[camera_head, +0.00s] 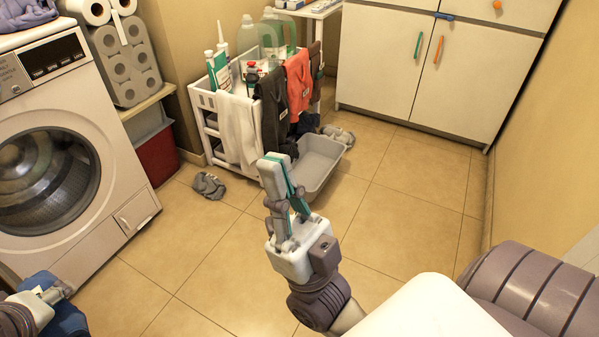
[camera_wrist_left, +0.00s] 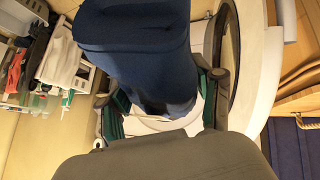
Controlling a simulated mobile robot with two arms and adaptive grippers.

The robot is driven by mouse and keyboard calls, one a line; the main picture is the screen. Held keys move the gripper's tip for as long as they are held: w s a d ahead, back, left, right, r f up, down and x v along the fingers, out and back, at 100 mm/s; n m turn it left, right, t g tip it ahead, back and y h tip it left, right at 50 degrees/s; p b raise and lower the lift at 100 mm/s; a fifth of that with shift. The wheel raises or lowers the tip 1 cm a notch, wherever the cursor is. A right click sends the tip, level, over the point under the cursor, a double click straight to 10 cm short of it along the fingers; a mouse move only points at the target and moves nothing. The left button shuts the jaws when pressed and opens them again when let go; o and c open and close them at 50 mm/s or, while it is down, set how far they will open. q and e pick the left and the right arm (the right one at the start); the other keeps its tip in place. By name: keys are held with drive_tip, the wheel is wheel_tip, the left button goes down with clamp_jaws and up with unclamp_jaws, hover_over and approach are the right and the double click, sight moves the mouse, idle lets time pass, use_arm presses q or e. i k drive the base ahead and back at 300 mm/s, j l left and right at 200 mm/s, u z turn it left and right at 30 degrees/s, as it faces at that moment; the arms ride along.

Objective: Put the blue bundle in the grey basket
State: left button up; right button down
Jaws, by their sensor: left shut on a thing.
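The blue bundle (camera_wrist_left: 140,45) fills the upper middle of the left wrist view, between the fingers of my left gripper (camera_wrist_left: 160,105), which is shut on it. In the head view the dark blue bundle (camera_head: 68,318) shows at the bottom left corner, partly cut off, with my left gripper (camera_head: 55,293) at it, in front of the washer. The grey basket (camera_head: 322,163) is an open, shallow tub on the floor beside the white rack, far to the right of the bundle. My right gripper (camera_head: 279,185) is raised in front of the basket; its fingers overlap and their gap is unclear.
The washing machine (camera_head: 60,150) stands at left. A white rack (camera_head: 205,105) holds bottles and hanging cloths. Grey cloths lie on the floor left (camera_head: 208,186) and right (camera_head: 338,134) of the basket. White cabinets (camera_head: 430,65) stand behind. The middle floor (camera_head: 215,260) is clear.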

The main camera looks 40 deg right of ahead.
sight(309, 175)
drive_tip(key=u, duration=0.5)
drive_tip(key=l+u, duration=0.15)
drive_tip(key=u, duration=0.8)
drive_tip(key=l+u, duration=0.15)
drive_tip(key=u, duration=0.35)
drive_tip(key=k+l, duration=0.25)
drive_tip(key=l, duration=0.45)
drive_tip(key=k+l, duration=0.2)
drive_tip(key=l, duration=0.5)
drive_tip(key=k+l, duration=0.25)
drive_tip(key=l, duration=0.45)
drive_tip(key=k+l+u, duration=0.1)
drive_tip(key=l, duration=0.65)
drive_tip(key=k+l, duration=0.35)
drive_tip(key=l, duration=0.3)
drive_tip(key=k+l, duration=0.25)
drive_tip(key=l, duration=0.45)
drive_tip(key=k+l, duration=0.25)
drive_tip(key=l, duration=0.45)
drive_tip(key=k+l, duration=0.3)
drive_tip(key=l, duration=0.4)
drive_tip(key=i+u, duration=0.05)
